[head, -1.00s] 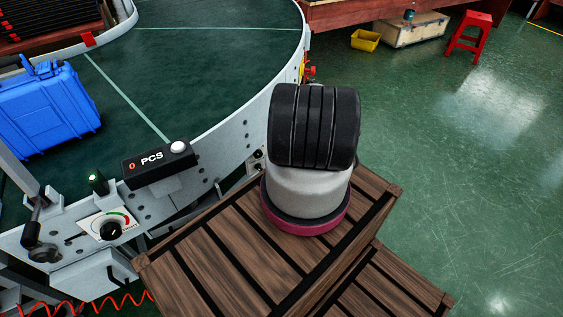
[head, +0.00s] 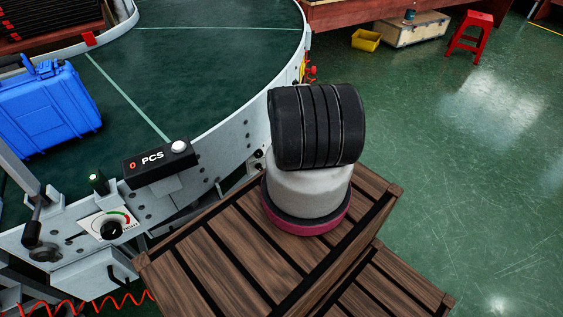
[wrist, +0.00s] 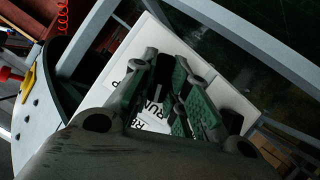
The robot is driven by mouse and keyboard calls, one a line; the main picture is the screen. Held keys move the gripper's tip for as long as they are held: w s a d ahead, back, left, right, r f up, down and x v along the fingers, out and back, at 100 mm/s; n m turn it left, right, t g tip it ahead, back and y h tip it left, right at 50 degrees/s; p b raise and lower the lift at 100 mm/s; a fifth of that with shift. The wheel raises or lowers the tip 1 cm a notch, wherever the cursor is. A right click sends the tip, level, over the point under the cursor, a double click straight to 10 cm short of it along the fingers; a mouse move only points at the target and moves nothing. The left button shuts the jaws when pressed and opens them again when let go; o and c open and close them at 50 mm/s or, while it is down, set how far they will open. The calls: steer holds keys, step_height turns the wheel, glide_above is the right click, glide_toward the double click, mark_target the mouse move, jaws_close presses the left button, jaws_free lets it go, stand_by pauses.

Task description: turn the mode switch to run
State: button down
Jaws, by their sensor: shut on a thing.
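In the wrist view, my gripper (wrist: 166,84) has its green-padded fingers closed in around a small dark part, the mode switch (wrist: 163,74), on a white panel box (wrist: 222,92). The fingers hide most of the switch, so I cannot tell which way it points. Between the fingers, white labels (wrist: 152,112) show "RUN" and part of another word starting "RE". The head view shows neither my gripper nor this switch.
In the head view, the curved green conveyor (head: 200,60) carries a blue case (head: 45,108). Its side has a "PCS" counter (head: 155,163), a black dial (head: 111,230) and a lever (head: 33,230). Grey frame bars (wrist: 255,45) run close beside the panel box. Green floor lies open at right.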

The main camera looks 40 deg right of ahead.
steer(key=shift+n+h, duration=0.4)
steer(key=shift+n, duration=0.2)
steer(key=c, duration=1.4)
jaws_free()
steer(key=shift+s+a, duration=0.1)
steer(key=v, duration=0.7)
steer(key=shift+s, duration=0.1)
